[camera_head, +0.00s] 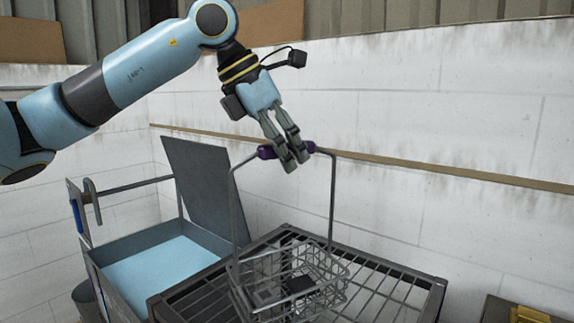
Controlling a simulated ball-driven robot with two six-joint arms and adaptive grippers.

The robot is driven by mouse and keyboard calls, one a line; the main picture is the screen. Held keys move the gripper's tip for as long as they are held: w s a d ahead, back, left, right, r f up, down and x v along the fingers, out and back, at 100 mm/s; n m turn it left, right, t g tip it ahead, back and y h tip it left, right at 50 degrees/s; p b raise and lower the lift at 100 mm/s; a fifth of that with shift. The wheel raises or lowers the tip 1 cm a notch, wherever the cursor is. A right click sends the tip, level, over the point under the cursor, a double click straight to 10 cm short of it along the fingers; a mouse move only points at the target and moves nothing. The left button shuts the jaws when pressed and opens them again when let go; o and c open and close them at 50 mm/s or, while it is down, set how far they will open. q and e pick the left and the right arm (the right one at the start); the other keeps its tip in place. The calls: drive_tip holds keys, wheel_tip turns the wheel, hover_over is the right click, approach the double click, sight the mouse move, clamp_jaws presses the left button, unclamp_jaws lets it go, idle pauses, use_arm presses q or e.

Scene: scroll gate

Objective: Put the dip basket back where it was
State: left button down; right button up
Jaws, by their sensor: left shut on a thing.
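The dip basket (268,301) is a grey wire basket with a tall handle frame and a purple grip (266,152) on top. Small dark and grey pieces lie inside it. It is over the left part of a dark slatted rack (385,290); I cannot tell whether it touches the slats. My left gripper (291,163) comes down from above and is shut on the purple grip. The lower edge of the basket is near the bottom of the picture. My right gripper is not in view.
Left of the rack is a grey tank (105,258) with light blue liquid (165,272) and a raised lid (205,188). A rail with a hook (91,200) stands at its left. A white block wall is behind. A dark box with a yellow item (528,314) is at the lower right.

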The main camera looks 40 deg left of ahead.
use_arm(q)
wheel_tip(320, 180, down, 2)
drive_tip(key=shift+f, duration=0.1)
drive_tip(key=shift+f, duration=0.2)
drive_tip(key=c, duration=1.2)
unclamp_jaws()
